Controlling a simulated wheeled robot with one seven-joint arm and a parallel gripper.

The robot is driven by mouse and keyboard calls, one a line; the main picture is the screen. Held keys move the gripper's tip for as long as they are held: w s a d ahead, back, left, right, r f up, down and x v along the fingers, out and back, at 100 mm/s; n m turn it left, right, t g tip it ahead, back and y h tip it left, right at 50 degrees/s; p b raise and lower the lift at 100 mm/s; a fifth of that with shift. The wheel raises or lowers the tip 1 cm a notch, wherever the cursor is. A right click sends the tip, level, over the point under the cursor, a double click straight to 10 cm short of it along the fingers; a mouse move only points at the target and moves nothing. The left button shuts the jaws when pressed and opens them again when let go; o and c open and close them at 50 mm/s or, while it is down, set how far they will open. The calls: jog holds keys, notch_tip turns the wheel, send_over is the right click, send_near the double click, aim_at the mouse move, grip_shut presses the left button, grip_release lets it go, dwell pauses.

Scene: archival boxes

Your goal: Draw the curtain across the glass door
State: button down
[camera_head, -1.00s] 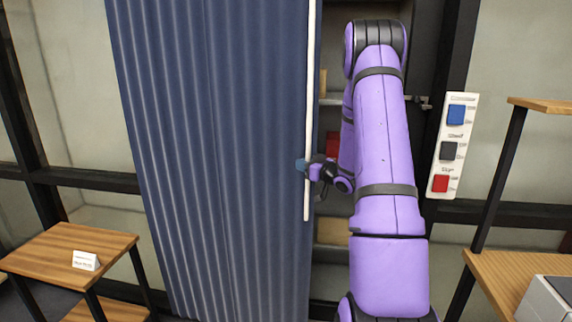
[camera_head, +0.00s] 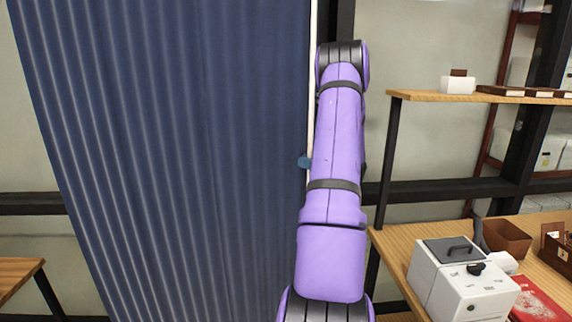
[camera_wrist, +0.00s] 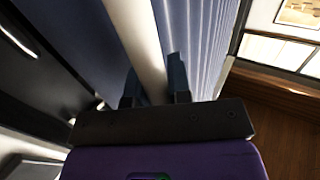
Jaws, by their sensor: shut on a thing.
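The dark blue pleated curtain (camera_head: 170,150) hangs spread over the left half of the head view. A white upright rod (camera_head: 313,60) runs along its right edge. In the wrist view the rod (camera_wrist: 135,35) passes between the two blue-grey fingers of my gripper (camera_wrist: 155,86), with the curtain (camera_wrist: 205,40) to its right. My gripper is shut on the rod. In the head view only a blue fingertip shows at the rod; my purple arm hides the rest. The glass door is not clearly seen; a dark panel (camera_wrist: 35,75) lies left of the rod in the wrist view.
A wooden shelf unit (camera_head: 400,238) stands close on the right, carrying a white box-shaped device (camera_head: 462,285) and a brown bin (camera_head: 507,240). A wooden table (camera_head: 15,275) stands at the lower left. A dark post (camera_head: 340,18) rises behind my arm.

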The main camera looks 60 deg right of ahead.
jog(key=s+d, duration=0.4)
jog(key=s, duration=0.2)
jog(key=shift+s+d, duration=0.2)
jog(key=shift+d, duration=0.15)
jog(key=c, duration=1.3)
grip_release()
jog(key=shift+s+d, duration=0.1)
jog(key=shift+c, duration=0.2)
jog(key=s, duration=1)
jog(key=shift+s+d, duration=0.2)
jog(key=shift+s, duration=0.15)
